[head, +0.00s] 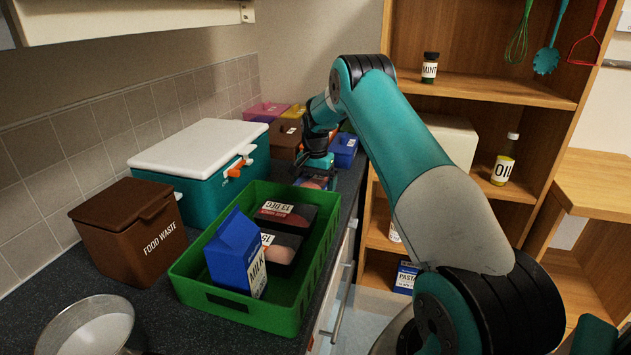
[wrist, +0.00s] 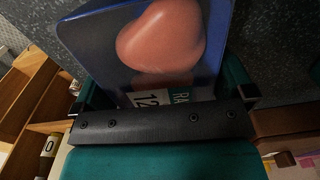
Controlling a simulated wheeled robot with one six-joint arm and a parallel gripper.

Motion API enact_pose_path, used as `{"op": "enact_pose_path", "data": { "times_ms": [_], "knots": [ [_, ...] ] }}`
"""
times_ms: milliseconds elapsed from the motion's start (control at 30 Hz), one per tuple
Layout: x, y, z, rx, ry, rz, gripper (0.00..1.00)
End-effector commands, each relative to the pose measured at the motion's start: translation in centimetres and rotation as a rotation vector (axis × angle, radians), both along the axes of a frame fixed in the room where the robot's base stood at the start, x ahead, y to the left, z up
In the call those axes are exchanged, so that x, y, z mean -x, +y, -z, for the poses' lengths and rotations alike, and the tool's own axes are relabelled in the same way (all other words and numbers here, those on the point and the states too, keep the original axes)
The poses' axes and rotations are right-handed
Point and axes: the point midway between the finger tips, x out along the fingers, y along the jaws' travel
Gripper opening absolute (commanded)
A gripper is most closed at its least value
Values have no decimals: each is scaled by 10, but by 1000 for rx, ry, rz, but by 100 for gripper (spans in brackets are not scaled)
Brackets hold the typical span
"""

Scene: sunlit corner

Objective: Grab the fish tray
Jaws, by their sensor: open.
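A blue-edged tray (wrist: 112,52) with a smooth pink-orange piece under its film lies on the dark counter in the wrist view. Its label reads "RA" and "12", the rest hidden by my gripper. I cannot tell from the label whether it is fish. My gripper (wrist: 163,92) is open, its teal fingers at either side of the tray's near end; contact cannot be told. In the head view my gripper (head: 319,166) is low at the far counter, over the pinkish tray (head: 315,184), which is mostly hidden.
A green crate (head: 185,285) holds a milk carton (head: 236,254) and two dark labelled trays (head: 287,216). A teal cooler (head: 205,192), a brown food waste bin (head: 125,232) and a pot (head: 88,325) stand nearby. A blue box (head: 344,148) is just beyond my gripper.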

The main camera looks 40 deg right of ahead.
Motion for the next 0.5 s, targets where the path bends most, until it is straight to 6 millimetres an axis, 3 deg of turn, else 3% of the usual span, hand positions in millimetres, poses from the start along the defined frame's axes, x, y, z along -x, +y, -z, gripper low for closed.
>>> {"op": "enact_pose_path", "data": {
  "times_ms": [267,467,500],
  "knots": [
    [0,0,6,1,-2,0,100],
    [0,0,6,0,-1,0,59],
    [-1,0,5,2,-3,0,57]
  ]
}}
